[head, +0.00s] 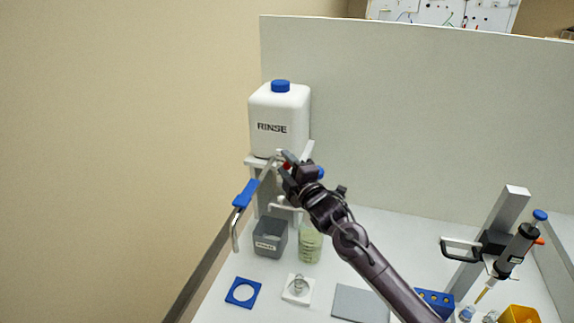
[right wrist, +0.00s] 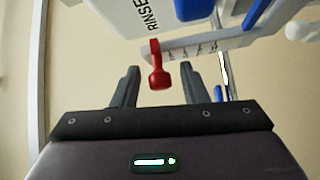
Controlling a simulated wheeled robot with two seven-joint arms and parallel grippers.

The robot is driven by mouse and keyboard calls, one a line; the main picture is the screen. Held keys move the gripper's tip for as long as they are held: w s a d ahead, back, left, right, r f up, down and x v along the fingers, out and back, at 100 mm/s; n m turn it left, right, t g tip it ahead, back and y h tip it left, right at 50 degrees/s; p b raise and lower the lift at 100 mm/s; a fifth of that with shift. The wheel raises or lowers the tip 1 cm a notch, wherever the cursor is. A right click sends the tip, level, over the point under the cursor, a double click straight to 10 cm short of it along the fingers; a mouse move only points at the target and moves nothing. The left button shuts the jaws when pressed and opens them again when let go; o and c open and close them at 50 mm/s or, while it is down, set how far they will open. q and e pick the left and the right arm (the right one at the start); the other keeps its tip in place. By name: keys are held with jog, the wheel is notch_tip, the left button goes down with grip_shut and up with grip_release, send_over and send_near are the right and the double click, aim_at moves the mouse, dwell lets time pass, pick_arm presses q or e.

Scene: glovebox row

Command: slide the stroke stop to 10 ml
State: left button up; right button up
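The red stroke stop (right wrist: 159,72) sits on a white bar with scale marks (right wrist: 185,50) in the right wrist view; the numbers are too small to read. The stop's knob hangs below the bar. My right gripper (right wrist: 158,80) is open, with one finger on each side of the knob and gaps visible between. In the head view my right gripper (head: 284,163) is at the bar under the white RINSE bottle (head: 278,115), and only a bit of red shows beside its fingers. My left gripper is not in view.
A blue grip with a bent metal tube (head: 246,193) is left of the gripper. A grey bin (head: 270,238) and a beaker (head: 310,243) stand below. A pipette stand (head: 490,240) is at right.

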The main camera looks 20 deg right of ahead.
grip_shut()
pick_arm(q)
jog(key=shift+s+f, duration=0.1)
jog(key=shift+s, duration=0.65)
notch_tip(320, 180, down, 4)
jog(key=b, duration=0.3)
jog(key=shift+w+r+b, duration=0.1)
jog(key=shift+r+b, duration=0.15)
jog(key=shift+b, duration=0.05)
pick_arm(e)
notch_tip(320, 180, down, 5)
jog(key=shift+r, duration=0.1)
grip_release()
